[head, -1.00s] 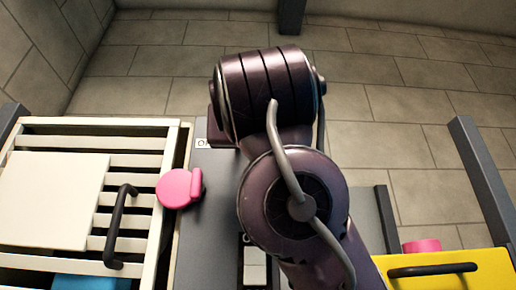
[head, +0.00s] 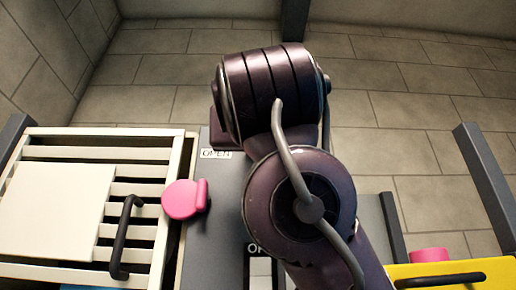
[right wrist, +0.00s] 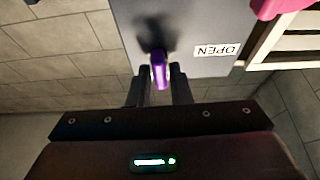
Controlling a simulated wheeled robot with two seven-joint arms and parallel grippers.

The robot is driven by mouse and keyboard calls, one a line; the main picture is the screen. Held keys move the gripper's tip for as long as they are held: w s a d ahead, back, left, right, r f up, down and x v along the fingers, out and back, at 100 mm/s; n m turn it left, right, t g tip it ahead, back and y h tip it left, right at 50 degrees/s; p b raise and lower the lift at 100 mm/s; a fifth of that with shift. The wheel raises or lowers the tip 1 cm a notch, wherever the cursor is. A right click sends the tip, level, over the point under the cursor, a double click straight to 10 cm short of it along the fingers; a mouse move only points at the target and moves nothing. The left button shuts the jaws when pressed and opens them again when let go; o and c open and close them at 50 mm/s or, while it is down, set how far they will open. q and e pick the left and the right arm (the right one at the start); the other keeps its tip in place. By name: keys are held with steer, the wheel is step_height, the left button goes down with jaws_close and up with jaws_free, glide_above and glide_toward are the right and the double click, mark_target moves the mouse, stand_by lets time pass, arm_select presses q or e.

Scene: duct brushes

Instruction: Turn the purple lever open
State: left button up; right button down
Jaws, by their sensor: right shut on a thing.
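The purple lever (right wrist: 159,72) shows in the right wrist view, standing out from a grey panel (right wrist: 190,30). My right gripper (right wrist: 160,85) is shut on the lever, with one dark finger on each side of it. An OPEN label (right wrist: 216,50) is on the panel to the right of the lever in that view. In the head view the label (head: 216,154) is at the panel's upper part, and my right arm hides the lever and the gripper. My left gripper is not in view.
A white slatted rack (head: 60,140) with a black handle (head: 122,240) stands at the left. A pink knob (head: 182,200) sits between rack and panel. A yellow piece (head: 480,268) with a black handle and a pink object (head: 430,255) are at the right.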

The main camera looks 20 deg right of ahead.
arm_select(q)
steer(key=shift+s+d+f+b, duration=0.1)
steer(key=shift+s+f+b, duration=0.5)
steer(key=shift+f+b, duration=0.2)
arm_select(e)
steer(key=n+g+y, duration=0.1)
steer(key=n+y, duration=0.1)
steer(key=n, duration=0.5)
steer(key=n+g+y, duration=0.1)
steer(key=n+y, duration=0.2)
steer(key=n, duration=0.4)
steer(key=n+g+y, duration=0.1)
steer(key=n+y, duration=0.1)
steer(key=n, duration=0.6)
steer(key=shift+r+g+y, duration=0.15)
steer(key=shift+g+y, duration=0.15)
steer(key=shift+g, duration=0.1)
steer(key=c, duration=1.5)
jaws_free()
steer(key=shift+w+d, duration=0.1)
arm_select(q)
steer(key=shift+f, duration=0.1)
arm_select(e)
steer(key=shift+o, duration=0.2)
